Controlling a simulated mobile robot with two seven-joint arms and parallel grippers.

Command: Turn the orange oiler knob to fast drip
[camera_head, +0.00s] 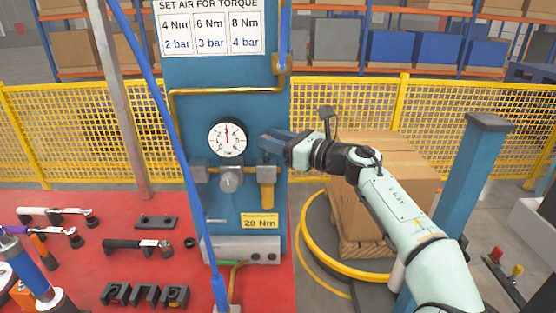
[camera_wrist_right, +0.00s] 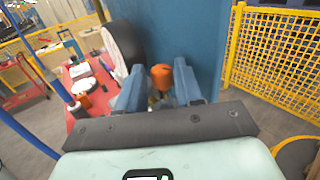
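The orange oiler knob (camera_wrist_right: 162,77) shows in the right wrist view, between and just beyond the two blue fingers of my right gripper (camera_wrist_right: 159,84). Gaps show on both sides of the knob, so the gripper is open and not touching its sides. In the head view my right gripper (camera_head: 270,144) is at the blue column, just right of the dial gauge, and hides the knob. The oiler's yellow bowl (camera_head: 267,193) hangs below it. My left gripper is in neither view.
The pressure gauge (camera_head: 228,137) and grey regulator knob (camera_head: 230,180) sit left of the oiler on the blue column (camera_head: 210,80). A brass pipe (camera_head: 225,91) runs above. Tools lie on the red bench (camera_head: 85,240). A boxed pallet (camera_head: 385,165) stands right behind my arm.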

